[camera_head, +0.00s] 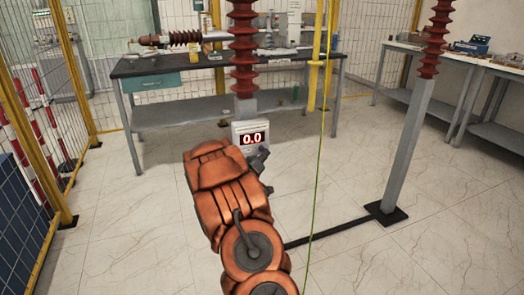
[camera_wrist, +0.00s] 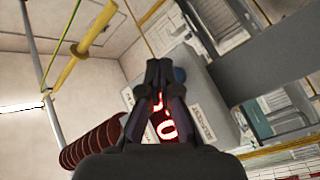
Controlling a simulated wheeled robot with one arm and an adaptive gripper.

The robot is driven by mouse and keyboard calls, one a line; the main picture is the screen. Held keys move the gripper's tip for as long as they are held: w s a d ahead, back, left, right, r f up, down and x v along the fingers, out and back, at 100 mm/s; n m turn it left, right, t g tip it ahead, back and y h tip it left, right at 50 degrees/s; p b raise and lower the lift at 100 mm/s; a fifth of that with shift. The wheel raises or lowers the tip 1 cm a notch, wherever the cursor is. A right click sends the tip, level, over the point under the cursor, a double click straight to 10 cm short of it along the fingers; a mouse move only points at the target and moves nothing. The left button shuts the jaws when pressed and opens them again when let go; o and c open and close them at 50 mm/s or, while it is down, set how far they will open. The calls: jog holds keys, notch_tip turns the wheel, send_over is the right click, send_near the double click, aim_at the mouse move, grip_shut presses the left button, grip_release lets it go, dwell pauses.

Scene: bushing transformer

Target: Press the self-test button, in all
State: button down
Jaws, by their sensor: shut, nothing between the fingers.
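A white box with a red-digit display reading 0.0 (camera_head: 251,138) stands at the foot of the red ribbed insulator in the head view. In the wrist view its pale face (camera_wrist: 198,92) and red digits (camera_wrist: 166,130) show tilted behind my fingers. My gripper (camera_head: 263,152) is in front of the box's lower right in the head view. In the wrist view my gripper (camera_wrist: 158,66) is shut and empty, its fingertips over the box face. A dark blue rounded part (camera_wrist: 180,74) shows beside the fingertips. I cannot tell whether it is the self-test button, or whether I touch anything.
The red ribbed insulator (camera_head: 243,45) rises above the box. A second insulator post (camera_head: 407,150) stands at right on a black base. A long workbench (camera_head: 165,66) is behind, and another table (camera_head: 470,60) at right. A thin green line (camera_head: 318,175) hangs right of my arm.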

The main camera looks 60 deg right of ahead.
jog(key=shift+w, duration=0.1)
jog(key=shift+w+d+p, duration=0.2)
jog(key=shift+w+p, duration=0.05)
jog(key=shift+p, duration=0.4)
jog(key=shift+w+d+p, duration=0.25)
jog(key=shift+w+p, duration=0.1)
jog(key=shift+p, duration=0.1)
dwell(0.6)
jog(key=shift+s+a, duration=0.1)
dwell(0.3)
jog(key=shift+s+a, duration=0.4)
jog(key=shift+s, duration=0.2)
jog(key=s+a, duration=0.1)
jog(key=s, duration=0.1)
jog(key=s+a, duration=0.1)
jog(key=s, duration=0.1)
jog(key=shift+s+a+b, duration=0.1)
jog(key=shift+a+b, duration=0.2)
jog(key=shift+a, duration=0.05)
dwell(1.0)
